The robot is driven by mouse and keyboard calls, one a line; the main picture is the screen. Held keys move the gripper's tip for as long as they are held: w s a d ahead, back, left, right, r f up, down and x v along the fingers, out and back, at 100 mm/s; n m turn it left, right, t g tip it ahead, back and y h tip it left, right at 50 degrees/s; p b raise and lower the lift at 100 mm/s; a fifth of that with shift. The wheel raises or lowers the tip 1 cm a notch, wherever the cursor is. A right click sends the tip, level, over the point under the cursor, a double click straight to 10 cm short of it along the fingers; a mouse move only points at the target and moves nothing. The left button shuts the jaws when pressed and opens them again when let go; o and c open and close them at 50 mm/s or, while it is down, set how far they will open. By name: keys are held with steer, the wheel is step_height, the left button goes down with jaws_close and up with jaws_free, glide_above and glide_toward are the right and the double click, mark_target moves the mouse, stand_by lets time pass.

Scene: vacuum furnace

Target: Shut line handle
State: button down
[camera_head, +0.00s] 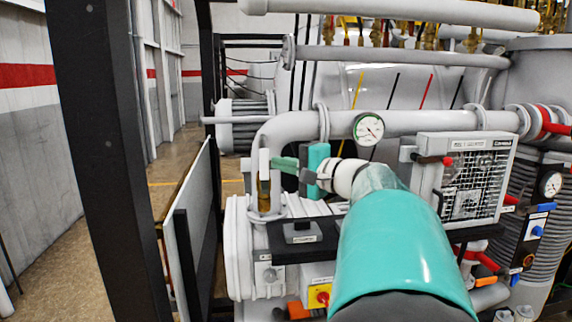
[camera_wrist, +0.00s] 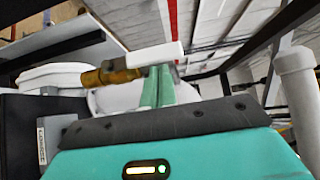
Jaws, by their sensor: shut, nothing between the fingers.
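The line handle (camera_head: 264,162) is a white lever on a brass valve body (camera_head: 264,190), left of centre in the head view. It stands upright in line with the brass body. In the wrist view the white handle (camera_wrist: 155,54) and brass body (camera_wrist: 108,74) lie across the top of the fingers. My gripper (camera_head: 277,163) has green fingers, pressed together and empty. Its tips are right beside the handle, on its right in the head view. In the wrist view the fingertips (camera_wrist: 158,71) reach the handle's edge; I cannot tell whether they touch it.
A grey pipe with a round gauge (camera_head: 368,128) runs above and behind. A caged panel box (camera_head: 470,178) stands right. A black bracket with a grey block (camera_head: 302,233) sits below my gripper. A dark frame post (camera_head: 108,160) stands left. Open floor (camera_head: 60,255) lies far left.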

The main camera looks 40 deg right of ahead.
steer(key=shift+a, duration=0.15)
steer(key=shift+w+a+r+n+g+h, duration=0.15)
steer(key=shift+w+a+r+n+g, duration=0.15)
steer(key=shift+a+n+g, duration=0.2)
steer(key=shift+w+a+r+n+g+h, duration=0.15)
steer(key=shift+w+a+r+n+g, duration=0.15)
steer(key=shift+n+g, duration=0.2)
steer(key=w+a+f+n+g+h, duration=0.2)
steer(key=w+a+n+g+h, duration=0.2)
steer(key=a+n+g+h, duration=0.1)
steer(key=shift+a+f+n+g+h, duration=0.15)
steer(key=shift+a+n+g+h, duration=0.35)
steer(key=shift+g, duration=0.4)
steer(key=shift+w+a, duration=0.1)
steer(key=shift+r, duration=0.8)
steer(key=shift+r, duration=0.1)
